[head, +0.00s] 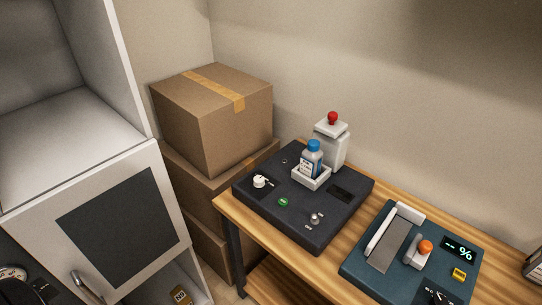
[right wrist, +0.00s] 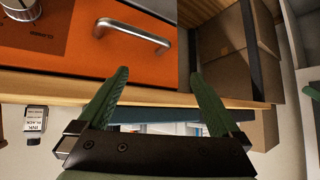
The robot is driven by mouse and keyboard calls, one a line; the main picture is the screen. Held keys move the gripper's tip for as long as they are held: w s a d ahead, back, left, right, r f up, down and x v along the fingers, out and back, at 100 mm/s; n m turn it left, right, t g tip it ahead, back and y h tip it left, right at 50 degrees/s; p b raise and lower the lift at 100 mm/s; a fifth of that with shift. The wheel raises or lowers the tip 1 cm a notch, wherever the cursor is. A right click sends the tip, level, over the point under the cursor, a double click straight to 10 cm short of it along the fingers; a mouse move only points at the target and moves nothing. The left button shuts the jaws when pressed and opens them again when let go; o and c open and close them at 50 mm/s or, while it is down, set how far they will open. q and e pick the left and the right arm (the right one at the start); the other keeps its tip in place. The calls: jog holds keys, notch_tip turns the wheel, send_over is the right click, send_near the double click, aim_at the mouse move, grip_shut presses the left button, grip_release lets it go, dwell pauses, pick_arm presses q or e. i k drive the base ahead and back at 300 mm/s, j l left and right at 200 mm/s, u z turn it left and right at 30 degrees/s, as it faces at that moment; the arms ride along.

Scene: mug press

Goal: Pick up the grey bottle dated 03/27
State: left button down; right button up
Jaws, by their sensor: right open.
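A small grey bottle with a blue cap and a white label (head: 312,160) stands upright in a shallow white holder (head: 325,181) on a dark machine. Its label is too small to read, so I cannot tell its date. My right gripper (right wrist: 155,82) shows only in the right wrist view. Its two green fingers are apart with nothing between them, below an orange drawer front with a metal handle (right wrist: 134,33). The bottle does not show in that view. My left gripper is not in view.
The dark machine (head: 258,205) sits on a wooden table (head: 345,270), with a white red-topped unit (head: 331,145) behind the bottle. A teal device (head: 365,268) stands to the right. Cardboard boxes (head: 200,120) and a white cabinet (head: 150,165) stand left.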

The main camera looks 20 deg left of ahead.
aim_at(312, 157)
jog(key=j+u, duration=0.2)
jog(key=u, duration=0.15)
jog(key=i+j+u, duration=0.1)
jog(key=u, duration=0.25)
jog(key=i+j+u, duration=0.1)
jog(key=j+u, duration=0.2)
